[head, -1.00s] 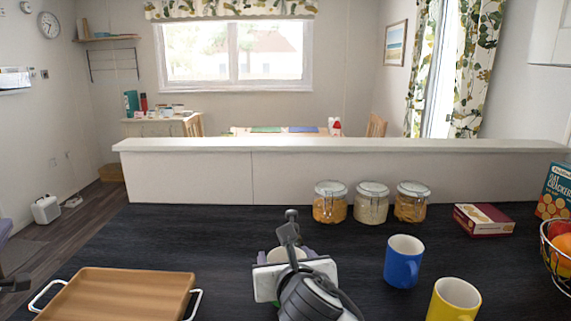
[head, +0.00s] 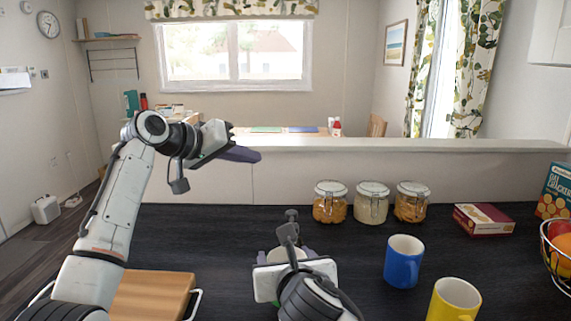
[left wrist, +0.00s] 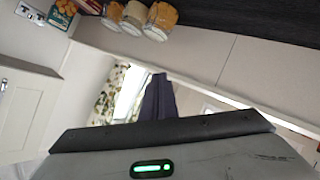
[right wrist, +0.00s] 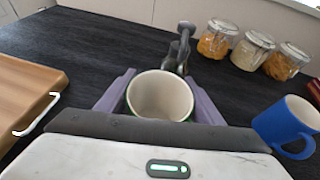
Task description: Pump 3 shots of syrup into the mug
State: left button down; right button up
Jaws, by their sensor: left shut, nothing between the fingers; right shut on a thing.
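A mug with a white inside and a green outside (right wrist: 160,100) stands on the dark counter. My right gripper (right wrist: 160,84) is shut around it, one purple finger on each side; in the head view the mug (head: 284,254) is mostly hidden by my wrist. Just behind the mug, a dark grey upright thing (right wrist: 181,46), likely the syrup pump, shows in the right wrist view; its spout and base are partly hidden. My left gripper (head: 245,154) is raised at the counter's far left, shut and empty, well above and left of the mug. The left wrist view shows its purple fingers (left wrist: 157,98).
A blue mug (head: 403,262) and a yellow mug (head: 454,300) stand to the right. Several glass jars (head: 371,203) line the back, before a low ledge (head: 400,146). A wooden tray (head: 150,295) lies at the left under my left arm. The counter between is clear.

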pick_arm(q)
jog(key=s+d+r+m+g+y, duration=0.1)
jog(key=s+d+m+g, duration=0.3)
jog(key=d, duration=0.3)
jog(key=m+y, duration=0.2)
jog(key=m, duration=0.2)
send_over(288, 213)
jog(key=shift+g, duration=0.4)
jog(key=shift+s+a+f, duration=0.15)
jog(key=shift+s+f, duration=0.05)
jog(key=shift+f, duration=1.3)
jog(key=shift+s+a+f, duration=0.1)
jog(key=shift+s+f, duration=0.05)
jog(key=shift+f, duration=1.3)
jog(key=shift+f, duration=0.15)
jog(key=shift+f, duration=0.9)
jog(key=shift+s+f, duration=0.1)
jog(key=shift+f, duration=0.9)
notch_tip(288, 213, up, 7)
jog(key=shift+r, duration=0.2)
